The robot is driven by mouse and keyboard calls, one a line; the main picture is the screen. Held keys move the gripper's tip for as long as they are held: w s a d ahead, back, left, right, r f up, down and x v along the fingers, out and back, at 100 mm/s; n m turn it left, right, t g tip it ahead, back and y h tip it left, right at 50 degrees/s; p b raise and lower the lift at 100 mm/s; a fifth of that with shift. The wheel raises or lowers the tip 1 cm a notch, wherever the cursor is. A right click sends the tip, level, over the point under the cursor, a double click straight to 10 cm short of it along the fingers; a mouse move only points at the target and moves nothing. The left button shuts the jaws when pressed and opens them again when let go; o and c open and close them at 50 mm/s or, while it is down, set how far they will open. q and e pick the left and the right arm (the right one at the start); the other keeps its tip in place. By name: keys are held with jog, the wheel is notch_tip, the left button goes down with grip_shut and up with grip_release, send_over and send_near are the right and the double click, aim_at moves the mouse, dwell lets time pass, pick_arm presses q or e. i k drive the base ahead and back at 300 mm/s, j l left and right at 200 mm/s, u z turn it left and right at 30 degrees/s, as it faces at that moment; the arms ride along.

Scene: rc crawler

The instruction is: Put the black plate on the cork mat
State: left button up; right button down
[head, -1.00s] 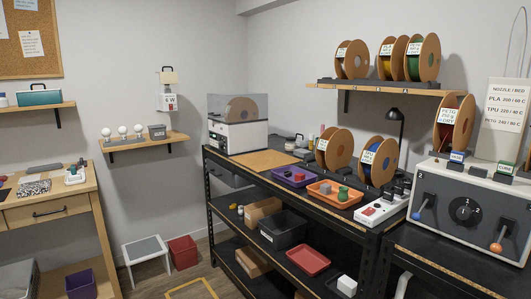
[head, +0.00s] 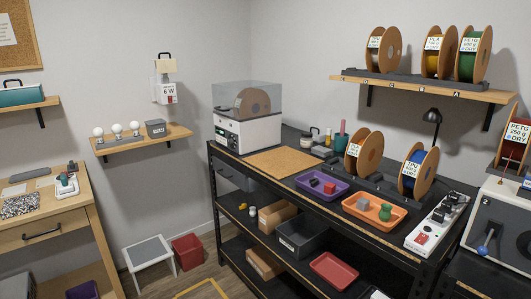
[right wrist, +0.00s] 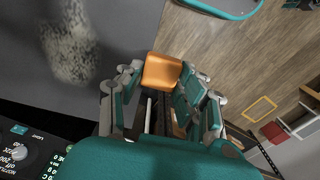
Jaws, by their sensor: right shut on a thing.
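The cork mat (head: 284,163) lies flat and bare on the black workbench, in front of the white machine with a clear cover. In the right wrist view a large dark grey sheet (right wrist: 105,25) with a speckled sheen fills the upper left; it looks like the black plate. An orange tab (right wrist: 162,71) sits at its edge. My right gripper (right wrist: 165,88) is shut at this tab, its teal and grey fingers on either side. The exact contact is partly hidden. Neither gripper shows in the head view, and the plate is not seen there.
A purple tray (head: 322,187) and an orange tray (head: 375,212) stand right of the mat, with spools (head: 364,151) behind. The white machine (head: 247,115) stands at the bench's far left. In the right wrist view a dark control panel (right wrist: 25,150) is close at the lower left.

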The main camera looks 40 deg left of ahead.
aim_at(283, 160)
jog(key=i+j, duration=0.1)
jog(key=j, duration=0.45)
jog(key=i+j, duration=0.1)
jog(key=j, duration=0.45)
jog(key=i+j, duration=0.1)
jog(key=j, duration=0.4)
jog(key=i+j, duration=0.1)
jog(key=j, duration=0.45)
jog(key=i+j, duration=0.1)
jog(key=j, duration=0.45)
jog(key=i+j, duration=0.1)
jog(key=j, duration=0.45)
